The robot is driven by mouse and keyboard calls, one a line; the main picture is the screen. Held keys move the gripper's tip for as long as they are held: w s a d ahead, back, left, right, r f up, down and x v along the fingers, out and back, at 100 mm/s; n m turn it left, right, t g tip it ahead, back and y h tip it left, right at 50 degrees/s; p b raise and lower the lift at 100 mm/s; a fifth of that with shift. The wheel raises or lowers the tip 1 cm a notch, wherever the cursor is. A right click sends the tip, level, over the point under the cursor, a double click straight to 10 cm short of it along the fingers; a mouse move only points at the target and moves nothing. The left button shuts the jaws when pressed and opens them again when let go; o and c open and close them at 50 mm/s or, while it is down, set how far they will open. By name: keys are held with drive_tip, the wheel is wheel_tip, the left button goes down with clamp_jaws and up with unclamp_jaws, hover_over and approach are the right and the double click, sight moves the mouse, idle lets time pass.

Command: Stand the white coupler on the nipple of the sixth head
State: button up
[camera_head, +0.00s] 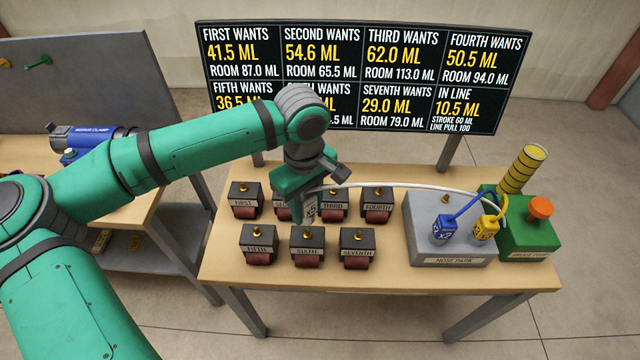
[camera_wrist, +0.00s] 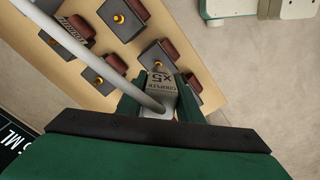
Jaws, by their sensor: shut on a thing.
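The white coupler (camera_head: 311,208), marked x5, is held in my gripper (camera_head: 307,203), which is shut on it. It also shows between the green fingers in the wrist view (camera_wrist: 160,92). The sixth head (camera_head: 307,248) is a dark block with a small brass nipple (camera_head: 306,236) on top, in the middle of the front row. In the head view the coupler shows above and behind that nipple, apart from it, overlapping the back row. Its height over the table is hard to tell. My gripper and the coupler partly hide the second head (camera_head: 281,212).
The fifth head (camera_head: 259,248) and seventh head (camera_head: 357,250) flank the sixth. A white hose (camera_head: 400,187) runs from the coupler toward the green pump (camera_head: 530,238). The grey hose park (camera_head: 425,215) carries blue (camera_head: 445,230) and yellow (camera_head: 486,228) couplers. A board (camera_head: 400,85) stands behind.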

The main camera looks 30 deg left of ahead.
sight(307, 231)
drive_tip(key=shift+w+a+r, duration=0.1)
drive_tip(key=shift+a+r, duration=0.2)
drive_tip(key=shift+f, duration=0.15)
wheel_tip(307, 231, down, 9)
drive_tip(key=shift+w+f, duration=0.1)
drive_tip(key=shift+w, duration=0.05)
drive_tip(key=shift+f, duration=0.15)
idle(0.3)
drive_tip(key=o, duration=1.1)
wheel_tip(307, 231, up, 11)
drive_tip(key=shift+f, duration=0.1)
